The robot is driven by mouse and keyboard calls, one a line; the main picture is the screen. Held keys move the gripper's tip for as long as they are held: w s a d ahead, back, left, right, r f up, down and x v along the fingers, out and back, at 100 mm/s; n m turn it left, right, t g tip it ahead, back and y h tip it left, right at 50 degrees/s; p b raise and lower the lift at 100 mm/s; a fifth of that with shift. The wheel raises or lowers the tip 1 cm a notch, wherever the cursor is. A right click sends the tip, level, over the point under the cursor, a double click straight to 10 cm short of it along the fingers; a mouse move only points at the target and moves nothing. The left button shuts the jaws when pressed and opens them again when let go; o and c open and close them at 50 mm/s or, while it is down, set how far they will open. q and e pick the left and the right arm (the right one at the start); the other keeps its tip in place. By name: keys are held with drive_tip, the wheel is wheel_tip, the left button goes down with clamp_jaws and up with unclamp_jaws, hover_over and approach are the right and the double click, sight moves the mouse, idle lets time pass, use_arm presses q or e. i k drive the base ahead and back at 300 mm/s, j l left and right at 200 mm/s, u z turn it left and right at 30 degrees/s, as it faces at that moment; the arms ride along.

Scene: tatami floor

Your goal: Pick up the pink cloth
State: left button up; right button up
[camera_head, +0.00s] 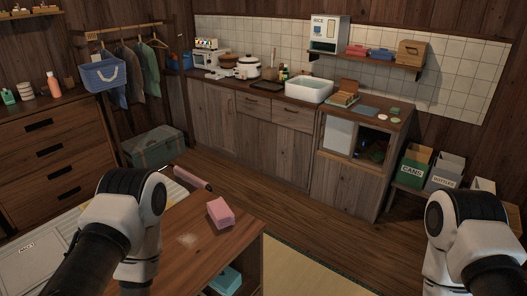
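The pink cloth (220,213) looks like a small, thick folded block. It lies on the brown wooden table (215,251) in front of me, near the table's right end, and nothing touches it. Bent parts of both my arms show at the lower left and lower right, the left one over the table to the left of the cloth. Neither gripper shows in this view, so I cannot see their fingers.
A slim dark-pink object (193,178) lies behind the cloth, and a pale patch (187,240) marks the tabletop. A teal item (226,279) sits below the top. Wooden floor (300,212) is clear towards the kitchen counter (262,147). Crates (415,167) stand at right.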

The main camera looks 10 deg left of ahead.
sight(222, 215)
drive_tip(key=i+l, duration=0.65)
drive_tip(key=l, duration=0.15)
drive_tip(key=i+l, duration=0.6)
drive_tip(key=l, duration=0.15)
